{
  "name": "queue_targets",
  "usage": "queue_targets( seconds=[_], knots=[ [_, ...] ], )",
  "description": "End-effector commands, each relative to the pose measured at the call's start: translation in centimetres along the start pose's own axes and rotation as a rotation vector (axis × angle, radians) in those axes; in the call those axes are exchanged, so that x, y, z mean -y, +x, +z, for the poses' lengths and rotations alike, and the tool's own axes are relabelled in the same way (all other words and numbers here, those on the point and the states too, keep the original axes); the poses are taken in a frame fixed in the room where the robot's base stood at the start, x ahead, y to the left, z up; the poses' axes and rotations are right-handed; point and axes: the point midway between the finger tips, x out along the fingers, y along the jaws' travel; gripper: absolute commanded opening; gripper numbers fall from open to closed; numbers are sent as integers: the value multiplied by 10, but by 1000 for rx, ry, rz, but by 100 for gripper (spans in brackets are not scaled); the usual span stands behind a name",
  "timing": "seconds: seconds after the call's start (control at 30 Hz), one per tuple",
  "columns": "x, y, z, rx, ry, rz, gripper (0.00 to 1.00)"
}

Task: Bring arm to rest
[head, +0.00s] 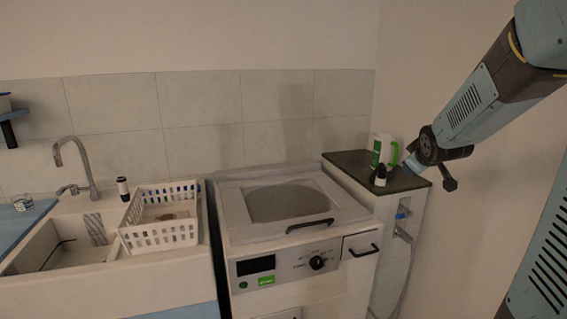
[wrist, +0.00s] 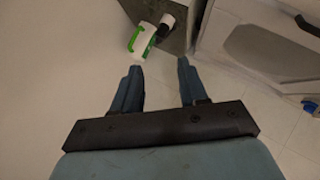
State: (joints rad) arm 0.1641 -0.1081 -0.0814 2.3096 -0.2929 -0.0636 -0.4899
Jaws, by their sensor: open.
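My gripper (wrist: 160,66) is open and empty in the wrist view, with its two blue-grey fingers apart. In the head view my arm comes in from the upper right, and the gripper (head: 413,163) is over the right end of the dark side counter. A white and green container with a green handle (head: 383,151) stands on that counter. It also shows in the wrist view (wrist: 142,38), beyond the fingertips. A small dark dispenser with a white part (head: 380,175) stands in front of it, near the counter's front edge. The gripper holds neither.
A white appliance with a round lid (head: 290,203) and a front handle stands left of the dark counter (head: 345,160). Further left are a white basket (head: 158,236), another small dispenser (head: 123,189), a sink and a tap (head: 78,165). A plain wall lies to the right.

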Motion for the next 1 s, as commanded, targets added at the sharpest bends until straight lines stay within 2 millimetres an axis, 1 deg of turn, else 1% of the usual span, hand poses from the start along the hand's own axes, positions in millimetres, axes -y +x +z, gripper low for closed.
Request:
queue_targets(
  seconds=[0.03,0.27,0.4,0.47,0.6,0.7,0.83,0.9,1.0],
  knots=[
    [6,-18,-2,14,33,-14,43],
    [40,-90,6,113,205,-94,43],
    [64,-134,16,176,303,-147,43],
    [75,-153,21,205,343,-171,43],
    [102,-196,36,272,432,-225,43],
    [120,-225,48,321,488,-262,43],
    [140,-254,61,374,540,-301,43],
    [147,-264,66,395,561,-315,43],
    [154,-273,72,414,575,-327,43]
  ],
)
